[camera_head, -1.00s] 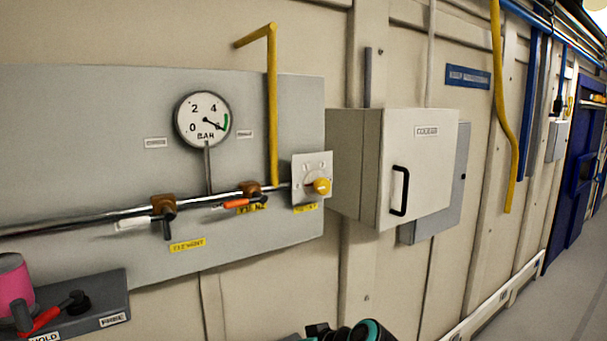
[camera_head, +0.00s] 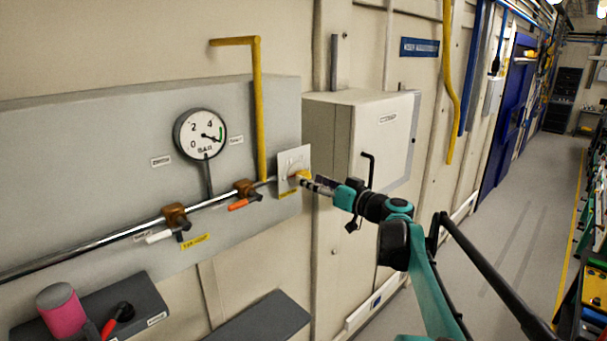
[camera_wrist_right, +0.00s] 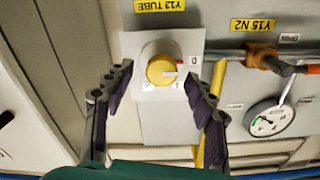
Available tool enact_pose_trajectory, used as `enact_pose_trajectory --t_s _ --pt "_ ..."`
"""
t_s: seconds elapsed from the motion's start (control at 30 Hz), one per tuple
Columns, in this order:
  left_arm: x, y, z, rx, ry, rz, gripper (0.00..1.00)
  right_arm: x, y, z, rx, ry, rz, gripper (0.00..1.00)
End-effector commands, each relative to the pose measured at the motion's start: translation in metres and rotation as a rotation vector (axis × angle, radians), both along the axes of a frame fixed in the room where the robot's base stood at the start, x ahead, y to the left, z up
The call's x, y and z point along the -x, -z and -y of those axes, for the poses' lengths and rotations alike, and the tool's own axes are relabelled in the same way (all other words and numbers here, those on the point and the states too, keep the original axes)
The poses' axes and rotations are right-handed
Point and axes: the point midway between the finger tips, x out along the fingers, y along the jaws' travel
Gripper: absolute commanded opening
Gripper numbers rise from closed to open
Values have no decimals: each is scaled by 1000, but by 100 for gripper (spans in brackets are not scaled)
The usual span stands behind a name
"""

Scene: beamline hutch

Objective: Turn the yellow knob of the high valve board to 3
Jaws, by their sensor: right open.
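The yellow knob (camera_wrist_right: 161,70) sits on a small pale plate (camera_wrist_right: 190,45) of the valve board (camera_head: 100,125). In the wrist view, which is turned over, a red mark on the knob faces right, towards a "0" on the plate. My right gripper (camera_wrist_right: 158,80) is open, with one finger on each side of the knob and visible gaps between. In the head view my right gripper (camera_head: 316,185) reaches the plate (camera_head: 291,160) from the right and largely hides the knob (camera_head: 303,174). My left gripper is not in view.
Grey shelves (camera_head: 265,320) jut out below.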

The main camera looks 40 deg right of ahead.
Motion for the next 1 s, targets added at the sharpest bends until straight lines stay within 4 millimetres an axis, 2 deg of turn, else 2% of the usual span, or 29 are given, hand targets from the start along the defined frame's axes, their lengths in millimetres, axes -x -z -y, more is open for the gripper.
enact_pose_trajectory --t_s 0.1,0.23,0.57,0.77,1.0 --pt "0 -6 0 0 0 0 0 -19 -2 -3 0 -3 0 56" --pt "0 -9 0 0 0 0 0 -32 -1 -4 0 -2 0 56" --pt "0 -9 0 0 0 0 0 -37 0 -4 -1 0 -1 56" --pt "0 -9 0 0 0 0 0 -37 0 -4 -1 0 -1 6" --pt "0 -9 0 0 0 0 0 -37 0 -4 -7 0 -2 5"
